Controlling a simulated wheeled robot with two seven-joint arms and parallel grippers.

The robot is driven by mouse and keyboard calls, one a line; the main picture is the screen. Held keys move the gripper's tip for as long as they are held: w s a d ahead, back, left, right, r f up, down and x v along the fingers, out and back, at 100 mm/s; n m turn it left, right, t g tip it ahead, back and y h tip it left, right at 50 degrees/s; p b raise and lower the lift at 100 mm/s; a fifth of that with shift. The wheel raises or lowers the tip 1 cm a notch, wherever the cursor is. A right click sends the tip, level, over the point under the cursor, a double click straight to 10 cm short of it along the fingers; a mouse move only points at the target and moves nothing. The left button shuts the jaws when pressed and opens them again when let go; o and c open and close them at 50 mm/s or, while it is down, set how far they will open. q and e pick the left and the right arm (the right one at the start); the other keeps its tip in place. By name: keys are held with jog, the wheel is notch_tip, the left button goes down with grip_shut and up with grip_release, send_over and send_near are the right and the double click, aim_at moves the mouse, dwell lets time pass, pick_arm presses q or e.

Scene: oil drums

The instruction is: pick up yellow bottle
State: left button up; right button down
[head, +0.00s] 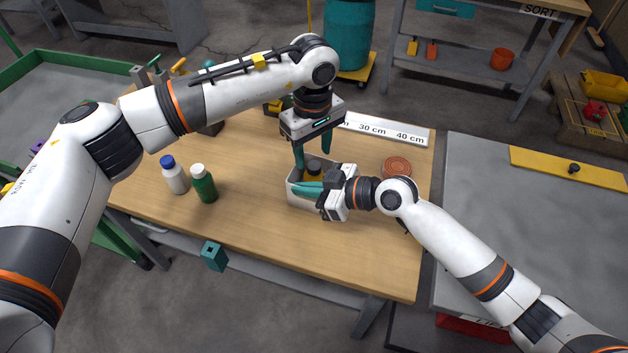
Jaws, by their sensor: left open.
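A small white bin (303,202) stands on the wooden table. Inside it is an item with a dark top and a little yellow-orange showing (314,168); it may be the yellow bottle, but most of it is hidden. My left gripper (313,150) points down over the bin's back part, its teal fingers apart, with nothing seen between them. My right gripper (306,188) reaches in from the right, its teal fingers across the bin's front part. I cannot tell whether its fingers are closed or hold anything.
A white bottle with blue cap (175,178) and a green bottle with white cap (204,187) stand upright on the table (255,235), left of the bin. A reddish-brown round item (397,168) lies right of it. A ruler strip (385,129) lies behind. The table's front is clear.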

aim_at(314, 165)
pick_arm(q)
notch_tip(314, 165, down, 7)
jog(key=shift+w+d+r, duration=0.1)
jog(key=shift+w+r, duration=0.05)
jog(key=shift+r, duration=0.05)
jog(key=c, duration=0.8)
notch_tip(314, 165, up, 10)
jog(key=shift+r, duration=0.1)
pick_arm(e)
jog(key=c, duration=1.6)
grip_release()
jog(key=shift+o, duration=0.2)
jog(key=v, duration=1.2)
